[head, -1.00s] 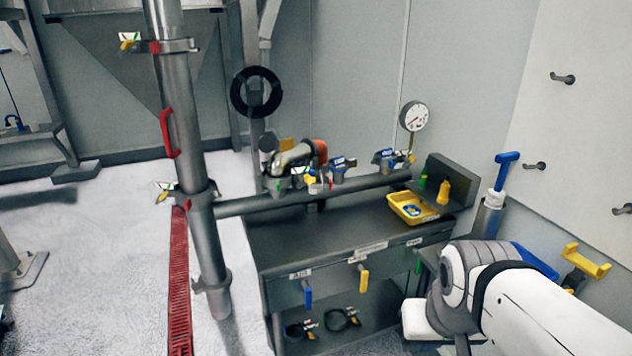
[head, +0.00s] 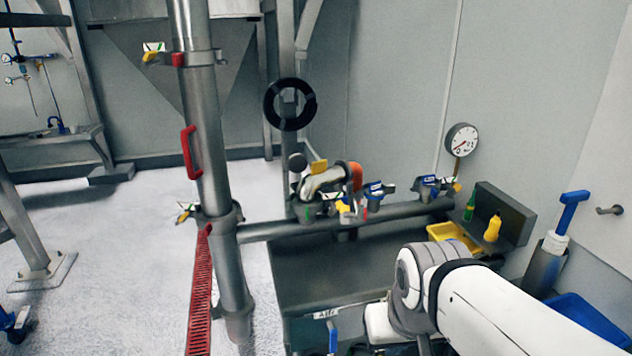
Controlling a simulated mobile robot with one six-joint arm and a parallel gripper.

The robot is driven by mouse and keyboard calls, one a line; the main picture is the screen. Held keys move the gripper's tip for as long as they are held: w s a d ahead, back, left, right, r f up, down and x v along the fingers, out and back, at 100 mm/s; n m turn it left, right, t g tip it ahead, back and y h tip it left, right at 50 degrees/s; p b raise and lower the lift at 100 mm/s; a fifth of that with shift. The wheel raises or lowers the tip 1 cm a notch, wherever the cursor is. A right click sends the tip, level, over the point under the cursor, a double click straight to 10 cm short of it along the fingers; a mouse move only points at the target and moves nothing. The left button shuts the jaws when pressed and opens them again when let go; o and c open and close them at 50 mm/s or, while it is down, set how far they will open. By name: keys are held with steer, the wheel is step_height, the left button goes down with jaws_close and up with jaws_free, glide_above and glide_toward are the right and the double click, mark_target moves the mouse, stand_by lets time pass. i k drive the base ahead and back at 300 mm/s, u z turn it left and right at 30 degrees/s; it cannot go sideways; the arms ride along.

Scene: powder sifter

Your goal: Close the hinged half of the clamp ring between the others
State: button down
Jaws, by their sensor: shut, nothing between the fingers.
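Several clamp rings show in the head view. On the horizontal pipe (head: 400,210) over the bench sit a clamp at the left (head: 308,208), a middle clamp with a blue tag (head: 374,194), and a right clamp with blue tags (head: 428,184). They are small, and I cannot tell how any hinged half stands. My gripper is out of view; only my white arm shows at the lower right.
The dark bench (head: 300,262) stands below the pipe, its right front hidden by my arm. A yellow tray (head: 440,232) and bottles are at its right. A blue-handled tool (head: 570,205) stands upright farther right.

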mark_target(350, 204)
steer(key=u, duration=0.05)
steer(key=i, duration=1)
steer(key=z, duration=0.5)
